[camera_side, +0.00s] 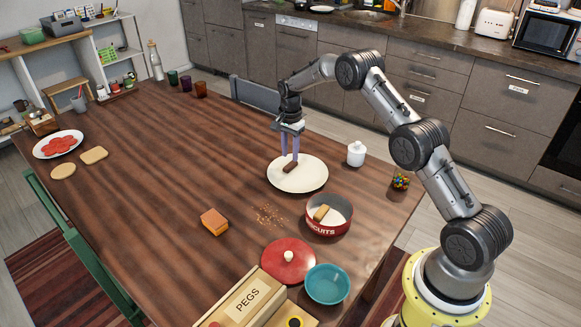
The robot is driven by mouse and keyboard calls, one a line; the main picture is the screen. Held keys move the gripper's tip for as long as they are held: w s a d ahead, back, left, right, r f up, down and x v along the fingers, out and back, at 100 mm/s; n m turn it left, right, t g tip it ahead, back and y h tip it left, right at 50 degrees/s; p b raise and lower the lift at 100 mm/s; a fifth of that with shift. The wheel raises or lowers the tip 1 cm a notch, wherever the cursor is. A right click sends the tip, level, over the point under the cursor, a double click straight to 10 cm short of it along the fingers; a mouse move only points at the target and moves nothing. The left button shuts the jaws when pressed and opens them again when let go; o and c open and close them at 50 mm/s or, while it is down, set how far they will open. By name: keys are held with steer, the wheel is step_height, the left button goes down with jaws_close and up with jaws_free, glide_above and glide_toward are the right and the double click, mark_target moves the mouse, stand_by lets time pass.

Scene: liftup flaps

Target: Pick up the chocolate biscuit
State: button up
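The chocolate biscuit (291,167), a small dark brown bar, lies on a white plate (313,181) in the middle of the table. My gripper (290,156) points straight down over the plate, its two purple fingers apart. The fingertips are close above or just behind the biscuit; I cannot tell whether they touch it. Nothing shows between the fingers.
A red biscuit tin (328,226) holding a light biscuit (321,213) stands in front of the plate, near crumbs (268,215). Around it are a red lid (289,268), teal bowl (328,284), white jar (356,154) and orange-topped block (214,222). The table's left-centre is clear.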

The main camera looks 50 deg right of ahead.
mark_target(290, 164)
step_height(290, 164, down, 4)
steer(key=shift+d+f, duration=0.1)
steer(key=shift+d, duration=0.05)
steer(key=shift+c, duration=0.3)
jaws_close()
